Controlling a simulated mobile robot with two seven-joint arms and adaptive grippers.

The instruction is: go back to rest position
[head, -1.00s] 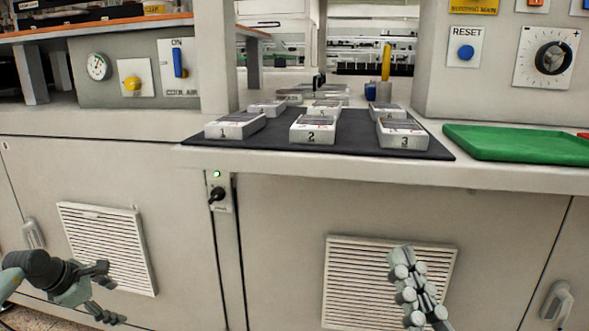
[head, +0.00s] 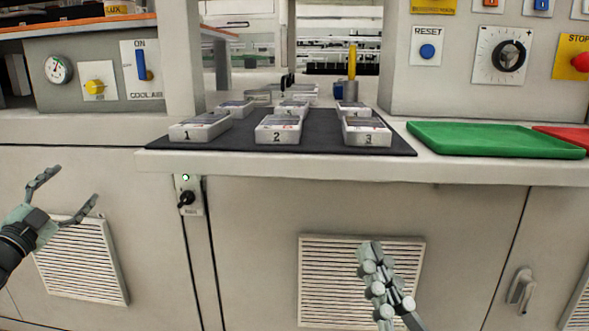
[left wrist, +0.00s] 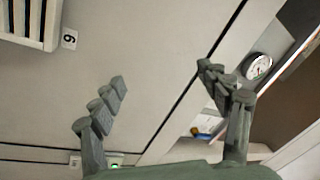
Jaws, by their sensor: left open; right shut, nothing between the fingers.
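My left gripper (head: 72,190) is open and empty in front of the cabinet's front panel, at the left of the head view. My right gripper (head: 368,252) is shut and empty, pointing up in front of the right vent grille, below the worktop edge. Both grippers are apart from the objects on the worktop.
A black mat (head: 330,142) on the worktop carries several numbered grey-white blocks (head: 278,129). A green tray (head: 490,140) and a red tray (head: 570,138) lie to its right. A black switch (head: 187,198) projects from the cabinet front. Space before the cabinet between my grippers is clear.

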